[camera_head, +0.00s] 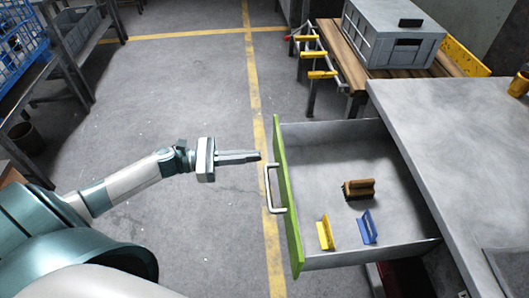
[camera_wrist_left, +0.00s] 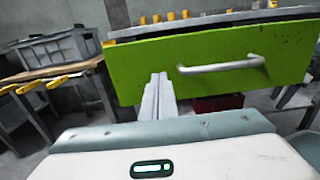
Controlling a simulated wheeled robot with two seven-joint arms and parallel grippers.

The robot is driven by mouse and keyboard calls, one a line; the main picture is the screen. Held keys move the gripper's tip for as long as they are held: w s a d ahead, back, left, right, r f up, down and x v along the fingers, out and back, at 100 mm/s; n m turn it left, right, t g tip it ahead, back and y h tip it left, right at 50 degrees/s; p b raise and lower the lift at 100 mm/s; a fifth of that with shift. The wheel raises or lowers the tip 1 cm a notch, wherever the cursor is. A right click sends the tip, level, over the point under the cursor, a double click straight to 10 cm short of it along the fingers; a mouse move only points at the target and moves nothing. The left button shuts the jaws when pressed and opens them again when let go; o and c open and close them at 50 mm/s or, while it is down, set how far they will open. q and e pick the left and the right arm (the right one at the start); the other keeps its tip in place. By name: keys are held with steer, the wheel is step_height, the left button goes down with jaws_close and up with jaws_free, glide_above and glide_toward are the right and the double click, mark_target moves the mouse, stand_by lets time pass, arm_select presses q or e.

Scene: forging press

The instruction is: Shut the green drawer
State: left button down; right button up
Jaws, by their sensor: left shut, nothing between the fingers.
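The green drawer (camera_head: 287,190) is pulled out from under a grey worktop, with its green front facing left in the head view. A pale bar handle (camera_head: 270,188) is on the front. Inside lie a brown block (camera_head: 358,189), a yellow piece (camera_head: 325,233) and a blue piece (camera_head: 367,227). My left gripper (camera_head: 257,156) is shut and empty, its fingertips just left of the drawer front, beyond the handle's far end. In the left wrist view the fingers (camera_wrist_left: 158,92) overlap the green front (camera_wrist_left: 215,60), left of the handle (camera_wrist_left: 222,66); contact cannot be told. My right gripper is not in view.
The grey worktop (camera_head: 430,120) stands right of the drawer. A wooden bench (camera_head: 352,62) with a grey crate (camera_head: 385,45) is behind it. A shelf with a blue basket (camera_head: 20,45) stands at far left. The floor between is clear.

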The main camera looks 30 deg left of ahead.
mark_target(277, 154)
arm_select(q)
steer(key=shift+p+x, duration=0.4)
steer(key=shift+x, duration=1.8)
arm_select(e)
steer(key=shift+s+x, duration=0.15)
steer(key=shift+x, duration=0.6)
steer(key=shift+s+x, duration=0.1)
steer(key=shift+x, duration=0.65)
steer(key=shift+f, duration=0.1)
arm_select(q)
steer(key=shift+w+d, duration=0.2)
steer(key=shift+d, duration=0.05)
steer(key=b+x, duration=0.3)
steer(key=x, duration=1.3)
steer(key=shift+w+d, duration=0.1)
steer(key=b+x, duration=0.2)
steer(key=x, duration=1.2)
steer(key=shift+w+d, duration=0.15)
steer(key=shift+d, duration=0.1)
steer(key=shift+w+d+b, duration=0.2)
steer(key=shift+b, duration=0.1)
steer(key=shift+r, duration=0.15)
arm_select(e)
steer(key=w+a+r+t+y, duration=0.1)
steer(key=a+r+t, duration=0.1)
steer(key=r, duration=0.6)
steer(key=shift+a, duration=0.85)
arm_select(q)
steer(key=shift+r, duration=0.1)
